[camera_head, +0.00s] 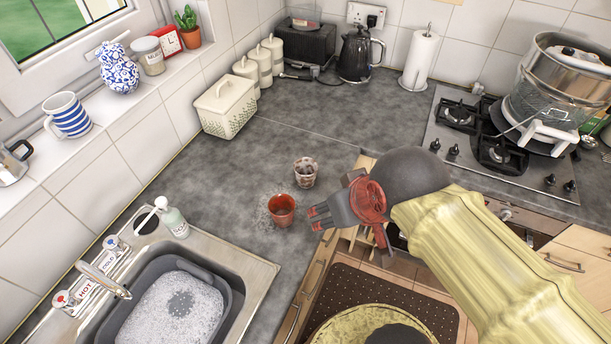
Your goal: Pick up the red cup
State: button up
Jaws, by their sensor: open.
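The red cup (281,211) stands upright on the grey worktop, right of the sink, with a patch of pale specks around its base. My gripper (314,219) is just right of the red cup, at the worktop's front edge. Its dark fingers point left toward the cup and are open. I see nothing between them. I cannot tell whether a fingertip touches the cup. A second cup (305,173), whitish with a dark inside, stands just behind the red cup.
The sink (256,274) holds a grey basin of suds (180,305) at the lower left. A soap bottle (174,221) stands at its back edge. A cream bin (225,106), black kettle (358,54) and hob (480,168) are farther back. The worktop left of the cups is clear.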

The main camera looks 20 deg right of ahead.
aim_at(281, 206)
jog(key=u, duration=1.8)
jog(key=l+z, duration=0.3)
jog(key=z, duration=0.2)
jog(key=l+z, duration=0.3)
jog(key=z, duration=0.15)
jog(key=l+z, duration=0.25)
jog(key=z, duration=0.25)
